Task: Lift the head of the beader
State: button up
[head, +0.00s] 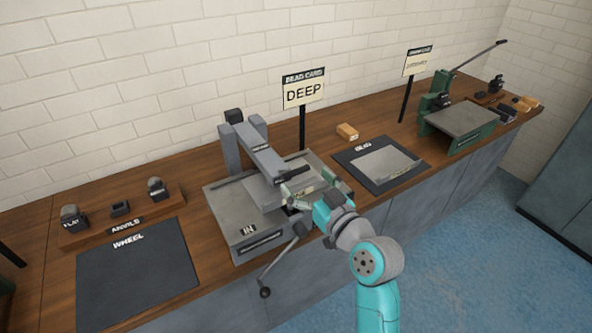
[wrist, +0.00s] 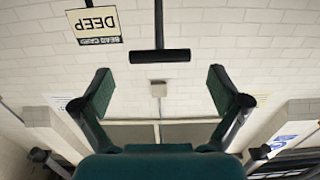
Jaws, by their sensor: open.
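The beader, a grey machine, stands on the bench in the middle of the head view, with its long grey head (head: 262,155) sloping down toward the front right. A dark bar handle (head: 297,174) shows at the head's front end. In the wrist view a black T-shaped handle (wrist: 158,56) lies across the middle, just above the gap between the fingertips as pictured. My gripper (wrist: 160,85) is open and empty, its two dark green pads apart. In the head view my gripper (head: 297,196) is close to the head's front end, partly hidden by my wrist. I cannot tell any contact.
A crank lever (head: 272,270) hangs at the beader's front. A DEEP bead card (head: 303,94) stands behind it. The WHEEL mat (head: 135,275) and anvil rack (head: 122,218) are left. A mat with a grey sheet (head: 385,165) and a green machine (head: 458,125) are right.

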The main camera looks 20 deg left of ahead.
aim_at(298, 173)
jog(key=shift+x, duration=2.15)
